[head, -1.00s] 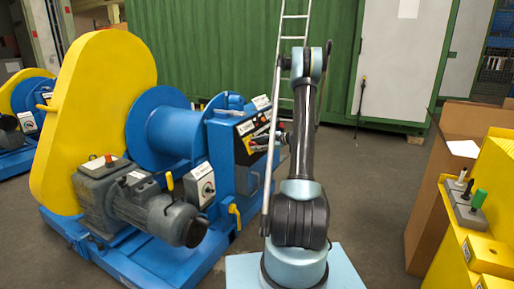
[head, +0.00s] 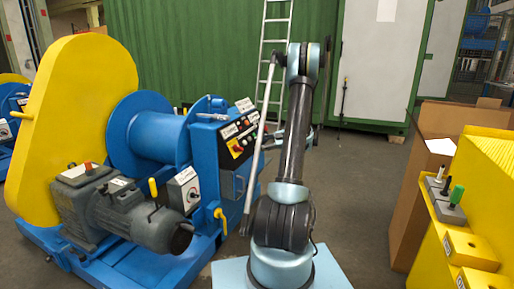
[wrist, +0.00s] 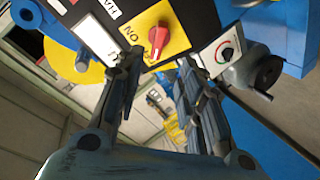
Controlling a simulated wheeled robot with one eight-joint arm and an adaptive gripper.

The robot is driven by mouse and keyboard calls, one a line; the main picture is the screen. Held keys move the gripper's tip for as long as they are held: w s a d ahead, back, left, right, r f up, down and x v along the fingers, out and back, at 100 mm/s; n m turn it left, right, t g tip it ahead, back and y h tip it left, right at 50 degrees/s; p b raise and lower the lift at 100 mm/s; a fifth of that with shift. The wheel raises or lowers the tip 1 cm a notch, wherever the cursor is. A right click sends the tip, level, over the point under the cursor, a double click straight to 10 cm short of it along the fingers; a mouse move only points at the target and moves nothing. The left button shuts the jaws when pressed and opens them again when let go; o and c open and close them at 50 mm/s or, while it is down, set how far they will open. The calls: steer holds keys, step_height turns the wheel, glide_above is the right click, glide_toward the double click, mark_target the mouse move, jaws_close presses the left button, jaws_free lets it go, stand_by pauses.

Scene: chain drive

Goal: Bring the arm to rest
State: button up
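My arm (head: 297,115) stands upright from its pale blue base, with its elbow high in the head view. My gripper sits partly hidden behind the arm, just right of the winch's control panel (head: 238,140). In the wrist view my gripper (wrist: 158,66) is open, with a gap between its two dark fingers and nothing held. A red rotary knob on a yellow plate (wrist: 158,38) shows just beyond the fingertips. The frames do not settle how far off it is; I see no clear contact.
The blue winch (head: 150,130) with its yellow guard (head: 75,110) and grey motor (head: 140,215) stands left of my arm. A yellow cabinet (head: 480,215) and a cardboard box (head: 405,220) stand right. A ladder (head: 273,50) leans at the green container. Floor between is clear.

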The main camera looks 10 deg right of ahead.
steer(key=s+a+r+m+g+h, duration=0.1)
steer(key=s+a+r+m+h, duration=0.15)
steer(key=s+a+m, duration=0.4)
steer(key=s+a+r+m+g+h, duration=0.1)
steer(key=s+a+r+h, duration=0.2)
steer(key=s, duration=0.6)
steer(key=s+a+r+m+g+h, duration=0.1)
steer(key=s+a+r+m+g, duration=0.2)
steer(key=s, duration=0.5)
steer(key=s+f+m+h, duration=0.2)
steer(key=s+m, duration=0.1)
steer(key=s, duration=0.6)
steer(key=s+d+f+m+h, duration=0.1)
steer(key=s+f+m+h, duration=0.1)
steer(key=s, duration=0.7)
steer(key=s+d+f+m+h, duration=0.1)
steer(key=s+f+m, duration=0.3)
steer(key=s, duration=0.6)
steer(key=shift+d+f+m+t+h, duration=0.15)
steer(key=shift+d+m+t+h, duration=0.2)
steer(key=shift+m+h, duration=0.45)
steer(key=shift+a, duration=0.1)
